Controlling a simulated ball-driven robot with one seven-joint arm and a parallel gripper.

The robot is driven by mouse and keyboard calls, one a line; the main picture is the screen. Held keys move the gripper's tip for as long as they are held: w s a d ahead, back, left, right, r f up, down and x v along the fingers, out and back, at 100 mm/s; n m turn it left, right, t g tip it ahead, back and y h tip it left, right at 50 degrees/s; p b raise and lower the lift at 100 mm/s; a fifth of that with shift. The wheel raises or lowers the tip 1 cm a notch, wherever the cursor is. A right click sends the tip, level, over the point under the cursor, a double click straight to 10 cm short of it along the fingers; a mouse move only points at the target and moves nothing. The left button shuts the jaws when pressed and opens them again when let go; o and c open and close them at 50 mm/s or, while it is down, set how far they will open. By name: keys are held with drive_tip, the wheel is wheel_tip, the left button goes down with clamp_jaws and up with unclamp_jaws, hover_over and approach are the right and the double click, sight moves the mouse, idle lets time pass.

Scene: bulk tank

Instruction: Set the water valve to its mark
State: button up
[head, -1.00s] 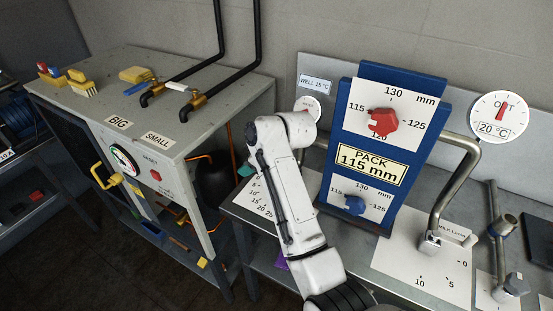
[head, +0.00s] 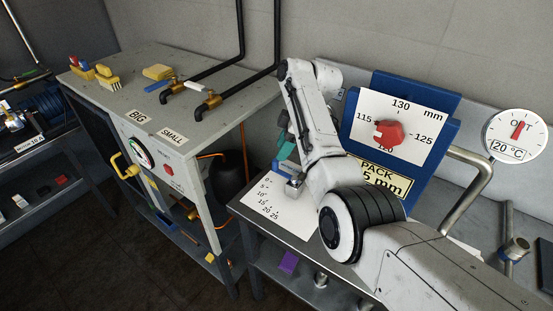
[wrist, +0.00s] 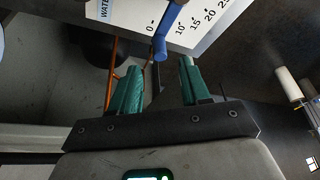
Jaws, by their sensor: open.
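The water valve's blue lever (wrist: 161,46) shows in the wrist view over a white scale plate (wrist: 205,28) with a partly cut-off blue label reading "WATE". The lever lies between the 0 and the 10 and covers the place between them. My gripper (wrist: 160,68) is open, with a green finger on each side of the lever's lower end; I cannot tell whether either touches it. In the head view my gripper (head: 284,150) is above the back of the scale plate (head: 278,208), partly behind my arm. The lever cannot be made out there.
A blue stand (head: 440,135) with a red knob (head: 389,134) is right of my arm, its lower part covered. A grey bench (head: 160,100) with pipes and brushes stands left, a gap between.

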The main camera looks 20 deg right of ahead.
sight(275, 160)
drive_tip(key=x, duration=0.6)
clamp_jaws()
idle(0.4)
